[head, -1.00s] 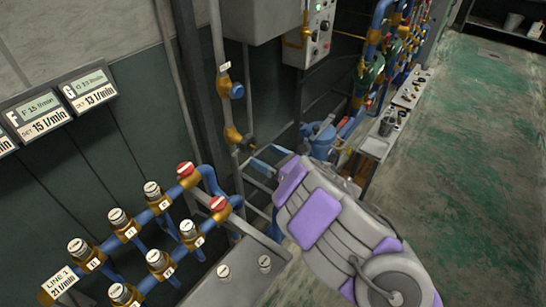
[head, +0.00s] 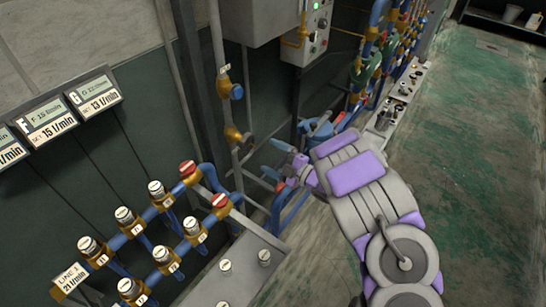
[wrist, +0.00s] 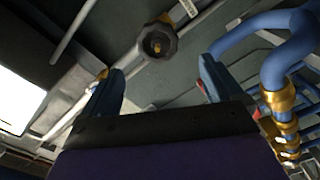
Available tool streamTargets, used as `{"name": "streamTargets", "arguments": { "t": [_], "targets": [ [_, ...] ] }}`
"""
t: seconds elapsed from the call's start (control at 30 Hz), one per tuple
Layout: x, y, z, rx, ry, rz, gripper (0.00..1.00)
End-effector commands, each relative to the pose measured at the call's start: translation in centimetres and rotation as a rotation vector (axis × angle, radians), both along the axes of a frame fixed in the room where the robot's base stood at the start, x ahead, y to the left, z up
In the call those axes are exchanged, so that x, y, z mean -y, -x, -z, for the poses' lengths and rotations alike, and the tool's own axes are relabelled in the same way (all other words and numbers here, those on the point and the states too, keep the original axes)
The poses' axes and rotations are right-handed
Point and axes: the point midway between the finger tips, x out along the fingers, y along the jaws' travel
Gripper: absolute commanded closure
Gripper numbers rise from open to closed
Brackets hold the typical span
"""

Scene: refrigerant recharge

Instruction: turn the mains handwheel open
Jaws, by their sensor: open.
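A dark, lobed handwheel (wrist: 158,42) on a brass valve body shows in the wrist view, ahead of my gripper and roughly between its fingers, with a gap. My gripper (wrist: 160,88) is open, with nothing between its two blue fingers. In the head view my gripper (head: 277,165) points left towards the wall pipe. On that vertical pipe are a blue handwheel (head: 237,91) and a lower brass valve (head: 233,134). I cannot tell for sure which of these the wrist view shows.
A manifold with white-capped and red-capped valves (head: 188,168) stands at lower left. Blue pipes (wrist: 290,50) lie close to the right finger. A control box (head: 312,30) and further valves are behind. The green floor (head: 470,150) at right is clear.

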Motion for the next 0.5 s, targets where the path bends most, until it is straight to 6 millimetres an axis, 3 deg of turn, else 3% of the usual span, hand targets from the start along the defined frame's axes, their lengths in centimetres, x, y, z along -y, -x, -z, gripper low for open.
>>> {"name": "streamTargets", "arguments": {
  "t": [0.5],
  "targets": [
    [-4.6, -3.2, -0.1, 0.004, 0.003, -0.001, 0.06]
  ]
}}
